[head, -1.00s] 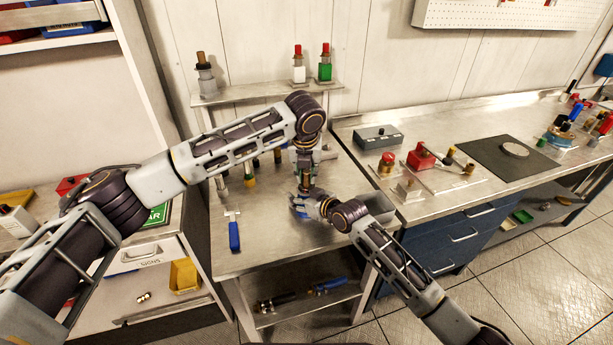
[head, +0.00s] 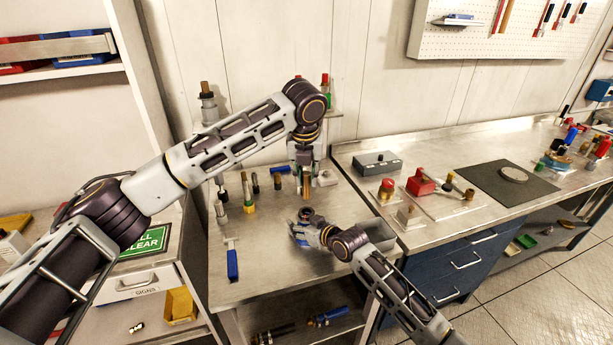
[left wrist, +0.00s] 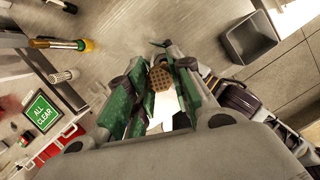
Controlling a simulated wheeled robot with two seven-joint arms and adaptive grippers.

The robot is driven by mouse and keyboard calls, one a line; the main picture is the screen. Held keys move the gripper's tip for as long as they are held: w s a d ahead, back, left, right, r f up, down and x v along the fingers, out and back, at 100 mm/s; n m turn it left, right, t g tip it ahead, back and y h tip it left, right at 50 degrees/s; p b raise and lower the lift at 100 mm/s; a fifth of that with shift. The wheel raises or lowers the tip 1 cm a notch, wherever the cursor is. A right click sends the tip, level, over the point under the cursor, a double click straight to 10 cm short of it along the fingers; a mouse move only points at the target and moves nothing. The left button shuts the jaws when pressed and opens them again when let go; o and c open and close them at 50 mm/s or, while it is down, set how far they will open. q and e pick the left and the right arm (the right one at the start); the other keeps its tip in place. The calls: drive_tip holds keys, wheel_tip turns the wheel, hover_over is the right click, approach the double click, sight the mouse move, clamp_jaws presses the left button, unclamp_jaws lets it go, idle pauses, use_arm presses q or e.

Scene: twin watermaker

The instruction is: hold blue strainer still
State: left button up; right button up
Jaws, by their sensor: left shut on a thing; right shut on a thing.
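The blue strainer (head: 306,214) is at the front of the middle steel table in the head view, with a dark round opening on top. My right gripper (head: 308,232) is shut on it from the right and hides much of its body. My left gripper (head: 306,167) is above and behind the opening, pointing down. It is shut on a brown mesh cylinder (left wrist: 160,77), which hangs below the fingers, apart from the strainer. The fingers hide part of the cylinder.
A blue-handled tool (head: 232,262) lies at the table's left front. Several upright fittings (head: 248,195) stand at the table's left back. A red valve block (head: 420,182) sits on the right bench.

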drive_tip(key=o, duration=1.5)
drive_tip(key=shift+c, duration=0.2)
drive_tip(key=shift+d, duration=0.1)
drive_tip(key=shift+v, duration=5.95)
